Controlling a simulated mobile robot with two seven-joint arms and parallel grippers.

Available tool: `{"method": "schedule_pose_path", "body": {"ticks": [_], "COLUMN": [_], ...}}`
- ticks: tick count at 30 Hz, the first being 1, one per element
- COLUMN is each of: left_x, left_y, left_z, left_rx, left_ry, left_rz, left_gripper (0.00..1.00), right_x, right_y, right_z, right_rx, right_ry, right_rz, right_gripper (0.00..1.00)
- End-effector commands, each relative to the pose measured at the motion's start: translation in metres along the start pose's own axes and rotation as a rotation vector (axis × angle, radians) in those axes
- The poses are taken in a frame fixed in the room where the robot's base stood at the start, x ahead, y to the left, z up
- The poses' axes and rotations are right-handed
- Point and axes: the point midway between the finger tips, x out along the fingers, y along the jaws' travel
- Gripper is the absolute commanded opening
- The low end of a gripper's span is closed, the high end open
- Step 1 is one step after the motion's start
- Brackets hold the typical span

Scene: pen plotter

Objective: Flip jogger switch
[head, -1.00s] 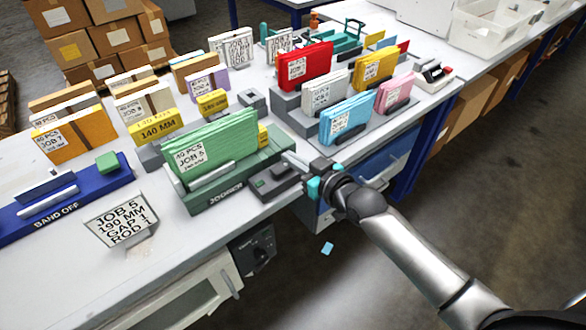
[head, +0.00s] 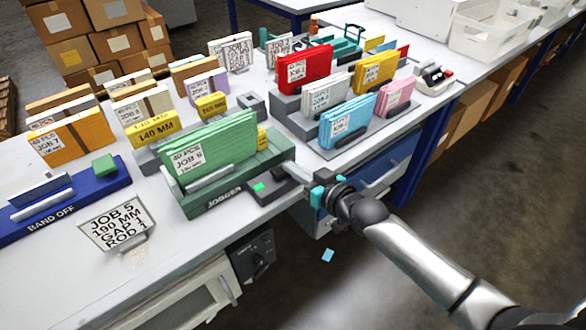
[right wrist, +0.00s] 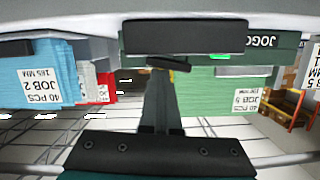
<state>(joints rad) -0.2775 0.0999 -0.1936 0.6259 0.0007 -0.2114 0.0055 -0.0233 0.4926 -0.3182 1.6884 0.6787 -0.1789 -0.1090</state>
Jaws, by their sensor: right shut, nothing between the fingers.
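The green jogger (head: 222,180) stands on the bench with a stack of green job 5 sheets (head: 208,147) in it. A dark switch box (head: 273,192) sits at its right front end, with a bright green light (head: 259,187) on top. The light also shows in the right wrist view (right wrist: 225,57). My right gripper (head: 288,168) is shut and empty, its fingertips at the right end of the switch box. In the right wrist view the fingers (right wrist: 160,85) reach to a small dark piece, probably the switch lever; contact is unclear. My left gripper is out of view.
A blue band-off holder (head: 60,212) and a job 5 sign (head: 115,222) stand to the left. A grey rack with blue sheets (head: 347,120) and other coloured stacks is behind and right of my gripper. The bench's front edge runs below my right arm.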

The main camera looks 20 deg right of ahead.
Motion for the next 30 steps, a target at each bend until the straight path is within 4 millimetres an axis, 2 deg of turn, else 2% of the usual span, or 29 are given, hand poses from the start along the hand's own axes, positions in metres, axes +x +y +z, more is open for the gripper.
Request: {"method": "schedule_pose_path", "body": {"ticks": [5, 10, 17, 18, 22, 30], "left_x": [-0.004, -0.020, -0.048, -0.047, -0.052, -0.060], "left_y": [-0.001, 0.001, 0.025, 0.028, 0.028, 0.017], "left_z": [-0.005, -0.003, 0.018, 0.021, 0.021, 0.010], "left_rx": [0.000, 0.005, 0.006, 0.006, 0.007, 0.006], "left_ry": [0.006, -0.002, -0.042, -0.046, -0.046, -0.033], "left_rz": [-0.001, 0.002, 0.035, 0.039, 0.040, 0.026], "left_gripper": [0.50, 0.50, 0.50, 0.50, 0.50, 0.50], "right_x": [-0.001, -0.002, -0.004, -0.014, -0.037, -0.079], "right_y": [-0.001, -0.002, -0.004, -0.003, -0.003, -0.002], "right_z": [-0.003, -0.019, -0.047, -0.041, -0.040, -0.040], "right_rx": [0.000, 0.000, 0.001, 0.000, 0.001, -0.001], "right_ry": [-0.004, -0.002, 0.000, -0.004, -0.004, -0.003], "right_rz": [-0.001, 0.000, 0.002, 0.003, 0.002, 0.002], "right_gripper": [0.00, 0.00, 0.00, 0.00, 0.00, 0.00]}}
